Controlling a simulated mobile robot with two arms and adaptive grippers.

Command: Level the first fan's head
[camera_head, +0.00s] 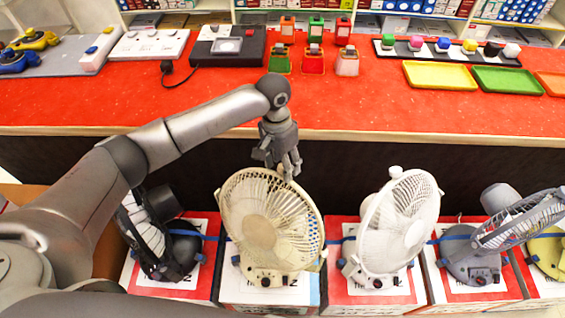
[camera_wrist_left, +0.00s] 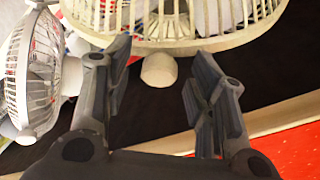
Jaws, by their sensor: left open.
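A row of fans stands on boxes below the red counter. A black fan (camera_head: 148,232) is at the left, partly covered by my left arm. Beside it a cream fan (camera_head: 270,228) has its round head tipped back, facing up toward the head camera. My left gripper (camera_head: 287,165) points down at the back upper edge of the cream fan's head. In the left wrist view the gripper (camera_wrist_left: 160,75) is open, its fingers on either side of a cream knob (camera_wrist_left: 159,70) next to the cream fan's cage (camera_wrist_left: 180,40). I cannot tell any contact. My right gripper is out of view.
A white fan (camera_head: 399,222), a grey fan (camera_head: 500,240) and a yellow fan (camera_head: 549,252) stand to the right. The red counter (camera_head: 350,110) behind them carries switches, small trays (camera_head: 440,75) and coloured buttons. Its front edge lies close behind the gripper.

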